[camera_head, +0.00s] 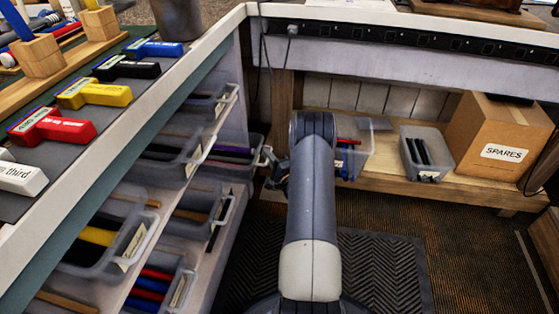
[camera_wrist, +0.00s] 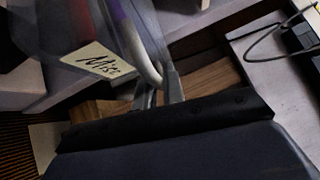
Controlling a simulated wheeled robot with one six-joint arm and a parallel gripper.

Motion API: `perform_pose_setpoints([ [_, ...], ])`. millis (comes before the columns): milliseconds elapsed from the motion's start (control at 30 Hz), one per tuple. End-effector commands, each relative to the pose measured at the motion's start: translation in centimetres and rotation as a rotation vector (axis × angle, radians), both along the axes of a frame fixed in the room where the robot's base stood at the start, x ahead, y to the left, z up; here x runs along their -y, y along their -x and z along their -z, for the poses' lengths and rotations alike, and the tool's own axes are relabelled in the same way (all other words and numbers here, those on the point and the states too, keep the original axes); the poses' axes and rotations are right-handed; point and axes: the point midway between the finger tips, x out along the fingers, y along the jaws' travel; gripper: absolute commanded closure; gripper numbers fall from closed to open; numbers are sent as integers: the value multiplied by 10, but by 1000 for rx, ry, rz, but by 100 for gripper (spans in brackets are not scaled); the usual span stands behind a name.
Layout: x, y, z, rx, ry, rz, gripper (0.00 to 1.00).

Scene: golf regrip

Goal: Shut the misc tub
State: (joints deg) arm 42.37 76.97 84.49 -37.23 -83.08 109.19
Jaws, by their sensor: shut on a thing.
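The misc tub (camera_wrist: 60,28) is a clear grey drawer with a card reading "Misc" on its front, in the wrist view. In the head view the tub (camera_head: 238,171) sticks out of the shelving, with dark and purple things inside. My gripper (camera_wrist: 172,84) is shut on the tub's pale curved handle (camera_wrist: 137,48) at the front. In the head view my gripper (camera_head: 271,168) is at the tub's right end, partly hidden by my arm.
Several other tubs sit in the shelving at left, some sticking out, such as one with yellow inside (camera_head: 103,252). A low wooden bench behind holds a bin (camera_head: 426,152) and a cardboard box marked "SPARES" (camera_head: 500,133). The dark mat (camera_head: 385,270) on the floor is clear.

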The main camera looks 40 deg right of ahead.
Motion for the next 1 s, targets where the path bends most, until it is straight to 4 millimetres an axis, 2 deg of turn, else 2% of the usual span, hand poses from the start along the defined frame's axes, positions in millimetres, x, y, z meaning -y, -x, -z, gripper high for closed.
perform_pose_setpoints([
  [33, -11, -12, 3, 1, 2, -6, 100],
  [200, -39, -45, 3, 1, 2, -6, 100],
  [400, -63, -74, 2, 1, 1, -1, 100],
  [833, -70, -82, -1, 1, 1, -1, 100],
  [867, -70, -82, -1, 1, 1, -1, 88],
  [1000, -70, -82, -1, 1, 1, -1, 76],
])
